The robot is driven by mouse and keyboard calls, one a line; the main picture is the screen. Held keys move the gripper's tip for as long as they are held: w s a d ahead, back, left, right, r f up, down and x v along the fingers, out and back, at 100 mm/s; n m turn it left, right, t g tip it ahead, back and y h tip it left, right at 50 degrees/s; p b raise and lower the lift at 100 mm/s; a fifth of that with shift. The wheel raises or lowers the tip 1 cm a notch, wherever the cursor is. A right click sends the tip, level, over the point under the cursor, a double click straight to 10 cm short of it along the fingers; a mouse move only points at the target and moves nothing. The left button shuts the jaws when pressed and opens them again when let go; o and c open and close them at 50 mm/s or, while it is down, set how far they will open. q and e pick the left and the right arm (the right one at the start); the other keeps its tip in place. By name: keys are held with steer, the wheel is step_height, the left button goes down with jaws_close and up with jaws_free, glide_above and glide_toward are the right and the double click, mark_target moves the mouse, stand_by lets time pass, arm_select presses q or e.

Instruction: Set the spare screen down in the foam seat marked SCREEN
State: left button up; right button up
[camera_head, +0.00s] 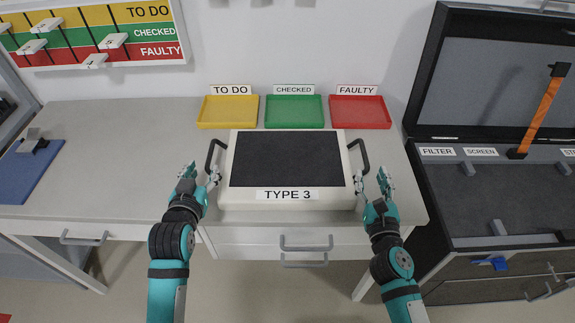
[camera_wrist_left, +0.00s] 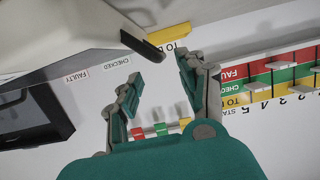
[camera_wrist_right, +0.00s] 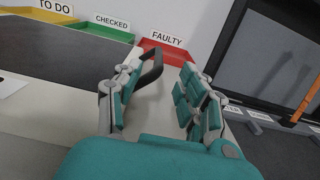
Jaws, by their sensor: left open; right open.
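The spare screen (camera_head: 287,160), a white-framed dark panel labelled TYPE 3, lies on the table between my grippers. It has a black handle on each side. My left gripper (camera_head: 200,177) is open near its left handle (camera_head: 212,155); in the left wrist view that handle (camera_wrist_left: 141,45) is beyond the fingertips. My right gripper (camera_head: 373,180) is open near the right handle (camera_head: 361,155); in the right wrist view that handle (camera_wrist_right: 153,72) appears between the fingers, contact unclear. The SCREEN label (camera_head: 481,152) is on the open case at right, above dark foam (camera_head: 470,195).
Yellow, green and red trays (camera_head: 228,112) (camera_head: 293,112) (camera_head: 360,113) stand behind the screen. The case's raised lid (camera_head: 490,80) has an orange strap (camera_head: 540,110). A blue mat (camera_head: 25,175) lies at left. The table between mat and screen is clear.

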mark_target(210, 152)
arm_select(q)
steer(key=x, duration=0.9)
arm_select(e)
steer(key=w, duration=0.9)
arm_select(q)
jaws_close()
arm_select(e)
jaws_close()
arm_select(q)
steer(key=shift+r, duration=0.25)
arm_select(e)
steer(key=shift+r, duration=0.3)
